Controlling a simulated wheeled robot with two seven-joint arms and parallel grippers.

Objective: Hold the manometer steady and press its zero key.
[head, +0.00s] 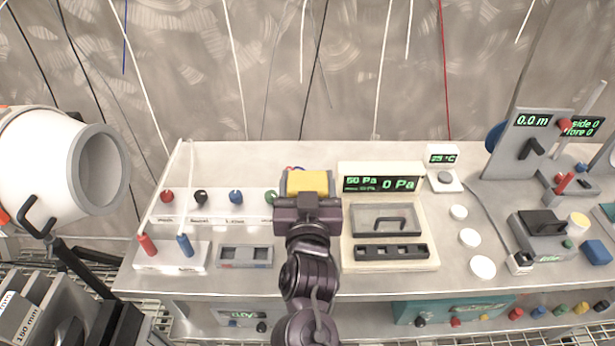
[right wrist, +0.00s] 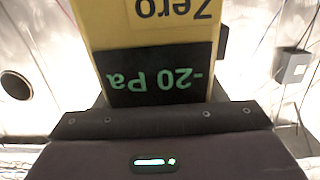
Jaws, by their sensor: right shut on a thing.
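The manometer (head: 307,183) is a yellow box at the back middle of the bench, beside the cream calibrator panel. My right gripper (head: 308,201) is shut on it from the front, and my gripper and arm hide its lower part in the head view. In the right wrist view the manometer (right wrist: 158,50) appears upside down. Its dark display reads -20 Pa in green, and the word "Zero" stands on its yellow face. I cannot make out the key itself. My left gripper is in neither view.
The cream panel (head: 390,258), showing 50 Pa and 0 Pa, stands right of the manometer. A row of coloured knobs (head: 235,197) and a grey tray (head: 245,257) lie left. A white duct (head: 95,170) juts in at far left. White discs (head: 482,267) lie further right.

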